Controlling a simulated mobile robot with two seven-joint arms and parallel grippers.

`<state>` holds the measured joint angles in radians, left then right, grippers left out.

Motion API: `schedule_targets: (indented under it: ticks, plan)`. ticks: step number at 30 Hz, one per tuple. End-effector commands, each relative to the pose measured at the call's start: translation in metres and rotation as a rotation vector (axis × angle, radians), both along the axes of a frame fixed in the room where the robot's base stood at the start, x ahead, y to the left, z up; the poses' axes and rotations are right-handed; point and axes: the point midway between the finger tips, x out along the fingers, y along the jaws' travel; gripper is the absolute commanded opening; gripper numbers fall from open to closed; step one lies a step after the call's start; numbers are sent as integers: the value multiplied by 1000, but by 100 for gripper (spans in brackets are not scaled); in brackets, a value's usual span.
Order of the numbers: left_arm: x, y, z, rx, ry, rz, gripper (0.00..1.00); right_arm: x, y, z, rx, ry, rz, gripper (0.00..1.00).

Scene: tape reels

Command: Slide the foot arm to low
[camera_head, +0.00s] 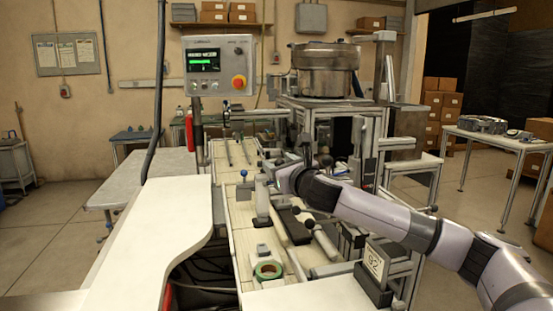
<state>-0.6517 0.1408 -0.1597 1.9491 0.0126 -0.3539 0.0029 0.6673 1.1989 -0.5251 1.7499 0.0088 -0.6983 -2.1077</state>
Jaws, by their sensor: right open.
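A bench machine with a pale deck (245,245) stands in front of me. Several levers and bars sit on it, among them a lever with a black knob (321,238) and an upright pale bar (262,197). I cannot tell which part is the foot arm, and no low mark is readable. My right arm comes in from the right across the machine. Its dark gripper (306,148) is at the far side of the deck, small and partly lost against dark parts behind it. It is open, and I see nothing held. My left gripper is out of view.
A control panel (218,66) with a red button stands behind. A metal bowl (325,70) stands at the back. A white curved worktop (150,240) fills the left front.

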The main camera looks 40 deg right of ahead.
Motion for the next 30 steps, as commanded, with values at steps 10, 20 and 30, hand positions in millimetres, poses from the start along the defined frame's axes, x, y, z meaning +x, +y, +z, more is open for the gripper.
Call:
schedule_targets:
  ticks: [10,20,30]
  plan:
    - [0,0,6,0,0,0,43,20,-7,1,0,-1,0,54]
    - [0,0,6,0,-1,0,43,21,-7,0,-1,-1,0,35]
    - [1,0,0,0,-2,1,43,16,-8,-7,-2,1,-2,0]
